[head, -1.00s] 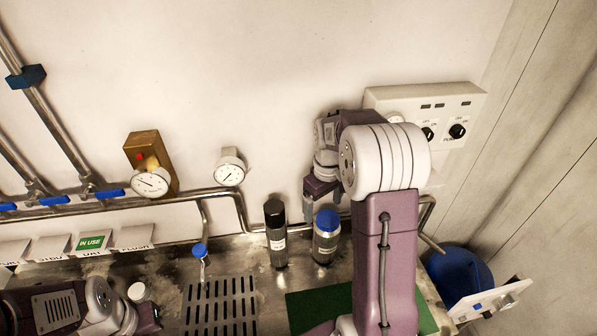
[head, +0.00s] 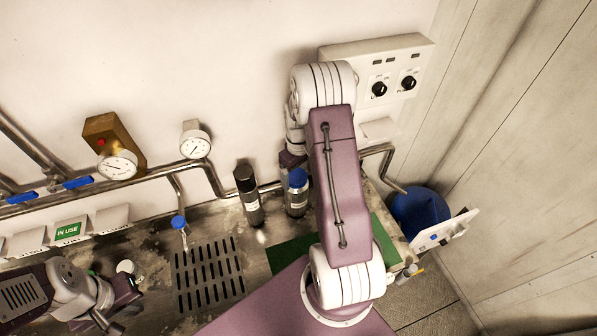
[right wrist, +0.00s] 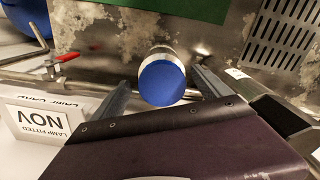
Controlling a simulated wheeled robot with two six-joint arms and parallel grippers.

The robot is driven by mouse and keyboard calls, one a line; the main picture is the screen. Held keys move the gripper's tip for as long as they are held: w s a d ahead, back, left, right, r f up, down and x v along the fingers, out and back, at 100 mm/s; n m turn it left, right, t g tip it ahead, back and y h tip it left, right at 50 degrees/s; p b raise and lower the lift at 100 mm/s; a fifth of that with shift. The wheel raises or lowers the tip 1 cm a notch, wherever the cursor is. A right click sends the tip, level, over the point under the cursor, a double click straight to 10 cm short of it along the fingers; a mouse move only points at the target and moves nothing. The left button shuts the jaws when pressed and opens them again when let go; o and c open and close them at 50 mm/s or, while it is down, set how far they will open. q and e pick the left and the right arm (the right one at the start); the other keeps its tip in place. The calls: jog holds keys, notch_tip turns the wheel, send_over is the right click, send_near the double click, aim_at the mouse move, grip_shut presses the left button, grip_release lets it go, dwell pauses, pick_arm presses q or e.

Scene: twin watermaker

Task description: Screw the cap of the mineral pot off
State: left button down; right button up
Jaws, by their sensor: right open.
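The mineral pot, a clear jar with a blue cap (head: 298,178), stands upright on the steel counter beside a dark bottle. In the right wrist view the blue cap (right wrist: 162,84) faces the camera, between the two fingers of my right gripper (right wrist: 161,78). These fingers are apart, with a gap visible on each side of the cap. In the head view my right arm hides most of that gripper. My left gripper (head: 122,302) is low at the left, away from the pot; its fingers are not clear.
The dark bottle (head: 248,195) stands just left of the pot. A green mat (head: 285,255) and a slotted drain (head: 208,275) lie in front. Pipes and gauges (head: 196,147) line the wall behind. A control box (head: 378,62) and a blue bucket (head: 420,212) are at the right.

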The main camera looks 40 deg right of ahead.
jog(key=shift+a+f, duration=0.1)
jog(key=shift+f, duration=0.2)
jog(key=shift+c, duration=0.4)
grip_shut()
